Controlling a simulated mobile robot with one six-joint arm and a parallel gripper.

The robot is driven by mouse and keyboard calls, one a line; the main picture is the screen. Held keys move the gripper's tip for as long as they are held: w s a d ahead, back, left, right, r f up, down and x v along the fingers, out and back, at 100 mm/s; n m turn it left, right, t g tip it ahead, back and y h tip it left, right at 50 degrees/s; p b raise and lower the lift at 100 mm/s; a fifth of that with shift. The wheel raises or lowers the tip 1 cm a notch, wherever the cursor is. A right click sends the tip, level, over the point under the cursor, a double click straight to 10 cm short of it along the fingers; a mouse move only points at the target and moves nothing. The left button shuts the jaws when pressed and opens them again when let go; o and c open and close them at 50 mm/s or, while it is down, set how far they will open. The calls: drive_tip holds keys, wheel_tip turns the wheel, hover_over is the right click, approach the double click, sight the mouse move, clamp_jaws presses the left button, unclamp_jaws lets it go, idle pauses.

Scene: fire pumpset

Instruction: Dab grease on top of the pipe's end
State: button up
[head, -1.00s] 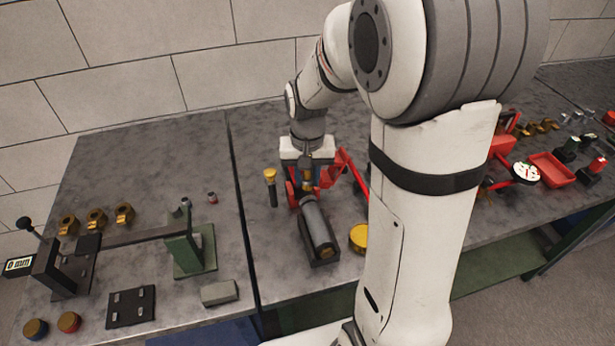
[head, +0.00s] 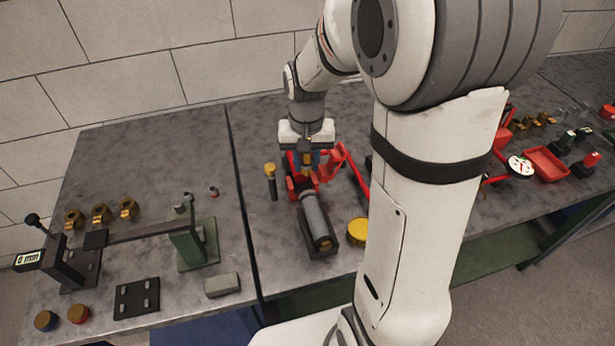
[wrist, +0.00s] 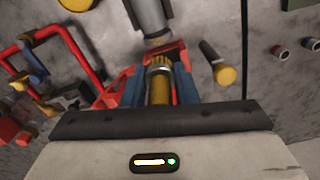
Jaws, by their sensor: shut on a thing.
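The pipe (head: 314,218) is a grey cylinder lying in a dark cradle, pointing toward the front of the bench. It also shows at the top of the wrist view (wrist: 150,16). My gripper (wrist: 158,88) has blue fingers shut on a brass-coloured tool (wrist: 158,84) with a ribbed end. In the head view the gripper (head: 306,163) is at the pipe's far end, by a red clamp-like stand (head: 292,186). The tool's tip lies close to the pipe's end; contact cannot be told. A yellow tin (head: 358,231) stands right of the pipe; its contents are unclear.
A dark-handled tool with a yellow top (head: 271,181) stands left of the red stand. A red-handled tool (head: 352,170) is at the right. A green post fixture (head: 193,245) and several brass fittings are on the left bench. My arm hides part of the right bench.

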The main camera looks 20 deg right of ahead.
sight(308, 192)
drive_tip(key=shift+s+f+b, duration=0.2)
drive_tip(key=shift+f+b, duration=0.5)
drive_tip(key=shift+f, duration=0.2)
drive_tip(key=shift+s+f+b, duration=0.2)
drive_tip(key=shift+f+b, duration=0.55)
drive_tip(key=shift+f, duration=0.15)
drive_tip(key=shift+s+f+b, duration=0.2)
drive_tip(key=shift+f+b, duration=0.5)
drive_tip(key=shift+f, duration=0.2)
drive_tip(key=shift+f, duration=0.3)
idle(1.5)
drive_tip(key=shift+s, duration=0.1)
idle(1.7)
drive_tip(key=shift+s+b, duration=0.3)
drive_tip(key=shift+s, duration=0.2)
idle(0.6)
drive_tip(key=shift+w, duration=0.1)
idle(0.5)
